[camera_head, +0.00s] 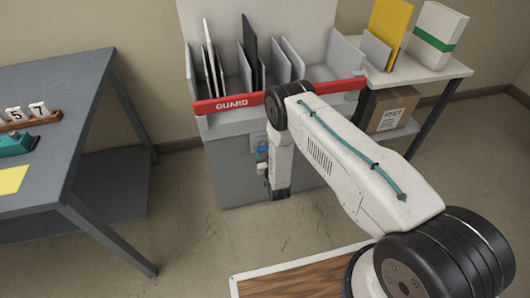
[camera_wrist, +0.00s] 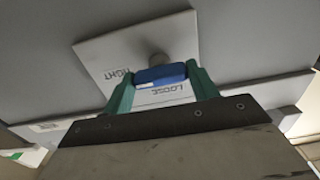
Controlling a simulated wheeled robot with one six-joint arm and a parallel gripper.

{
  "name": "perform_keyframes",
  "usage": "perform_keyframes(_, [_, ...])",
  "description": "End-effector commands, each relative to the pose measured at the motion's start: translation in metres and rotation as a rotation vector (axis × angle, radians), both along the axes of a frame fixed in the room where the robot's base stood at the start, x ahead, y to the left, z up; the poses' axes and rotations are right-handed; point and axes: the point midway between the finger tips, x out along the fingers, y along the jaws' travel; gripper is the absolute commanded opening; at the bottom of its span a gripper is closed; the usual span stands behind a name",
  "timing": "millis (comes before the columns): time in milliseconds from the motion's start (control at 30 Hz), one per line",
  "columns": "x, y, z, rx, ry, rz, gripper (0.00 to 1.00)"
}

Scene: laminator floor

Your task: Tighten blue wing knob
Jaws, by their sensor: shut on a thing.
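The blue wing knob (camera_wrist: 161,74) sits on a white plate (camera_wrist: 112,55) marked TIGHT and LOOSE in the wrist view. The plate is on the grey face of the machine (camera_head: 228,165). My gripper (camera_wrist: 161,80) has its two green fingers on either end of the knob and is shut on it. The knob's bar lies roughly crosswise in the wrist view, and a grey round shaft shows behind it. In the head view the knob (camera_head: 264,150) is small, beside my wrist and partly hidden by it.
A red GUARD bar (camera_head: 282,95) crosses the machine's front above my wrist. A grey table (camera_head: 62,105) stands at left, and a shelf (camera_head: 418,72) with a box and a yellow folder stands at right. A wood-topped surface (camera_head: 290,281) is near the bottom. Floor between is clear.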

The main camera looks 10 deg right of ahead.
Motion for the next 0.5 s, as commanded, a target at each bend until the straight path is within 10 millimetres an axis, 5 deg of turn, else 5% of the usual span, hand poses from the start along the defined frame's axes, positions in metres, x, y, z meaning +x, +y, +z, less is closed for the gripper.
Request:
perform_keyframes(167, [-0.0001, -0.0002, -0.0001, 0.002, 0.000, 0.000, 0.36])
perform_keyframes(200, [-0.0001, -0.0002, -0.0001, 0.002, 0.000, 0.000, 0.67])
perform_keyframes(267, [-0.0001, -0.0002, -0.0001, 0.001, 0.000, 0.000, 0.80])
perform_keyframes(500, [-0.0002, -0.0001, -0.0001, 0.000, 0.000, 0.000, 0.80])
